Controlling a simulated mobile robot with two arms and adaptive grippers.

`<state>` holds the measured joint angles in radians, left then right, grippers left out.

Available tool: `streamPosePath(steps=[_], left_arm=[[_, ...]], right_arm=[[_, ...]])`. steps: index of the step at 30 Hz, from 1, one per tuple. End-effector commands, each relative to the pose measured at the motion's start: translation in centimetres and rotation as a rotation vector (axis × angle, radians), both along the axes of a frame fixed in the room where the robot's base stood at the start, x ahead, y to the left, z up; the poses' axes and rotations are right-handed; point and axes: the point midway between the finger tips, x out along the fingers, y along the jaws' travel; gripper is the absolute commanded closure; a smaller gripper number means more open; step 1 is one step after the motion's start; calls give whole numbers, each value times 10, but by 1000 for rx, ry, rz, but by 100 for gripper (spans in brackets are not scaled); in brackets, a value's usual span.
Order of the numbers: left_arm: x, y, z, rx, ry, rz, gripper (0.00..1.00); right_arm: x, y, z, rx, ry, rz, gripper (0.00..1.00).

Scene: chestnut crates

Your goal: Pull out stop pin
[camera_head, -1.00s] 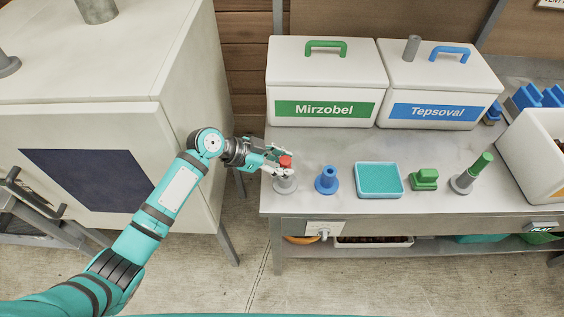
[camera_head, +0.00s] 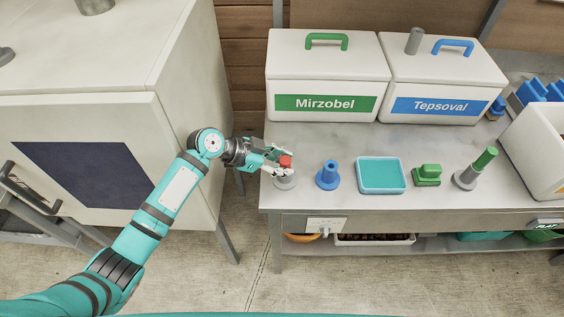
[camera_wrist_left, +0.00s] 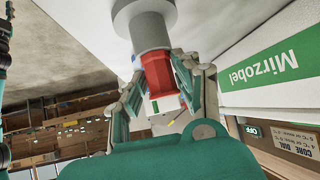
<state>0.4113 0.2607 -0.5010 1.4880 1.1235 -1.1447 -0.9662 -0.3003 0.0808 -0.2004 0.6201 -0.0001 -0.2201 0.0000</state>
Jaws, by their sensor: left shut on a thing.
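The stop pin appears to be the red piece (camera_head: 286,162) at the front left corner of the metal table. It stands in a grey round holder (camera_head: 285,182). My left gripper (camera_head: 283,166) comes in from the left and is shut on the red piece. In the left wrist view the red piece (camera_wrist_left: 158,76) lies between the teal and grey fingers (camera_wrist_left: 163,92), with its end still against the grey holder (camera_wrist_left: 149,28). How deep it sits is hidden. My right gripper is not in view.
To the right stand a blue holder (camera_head: 328,175), a teal tray (camera_head: 380,161), a green block (camera_head: 428,174) and a green-topped grey peg (camera_head: 484,160). White Mirzobel (camera_head: 325,82) and Tepsoval (camera_head: 440,88) boxes stand behind. A pale cabinet (camera_head: 180,150) is close on the left.

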Motion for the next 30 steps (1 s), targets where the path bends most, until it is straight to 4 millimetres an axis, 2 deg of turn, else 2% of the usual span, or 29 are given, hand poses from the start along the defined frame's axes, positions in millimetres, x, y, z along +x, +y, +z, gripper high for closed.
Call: streamPosePath(steps=[10,11,16,30], left_arm=[[0,0,-3,2,2,0,100],[-1,0,-3,2,2,0,65],[0,1,-4,3,2,0,43],[0,0,-2,1,0,0,42]], right_arm=[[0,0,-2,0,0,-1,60],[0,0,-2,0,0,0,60],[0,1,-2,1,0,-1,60],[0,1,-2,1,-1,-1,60]])
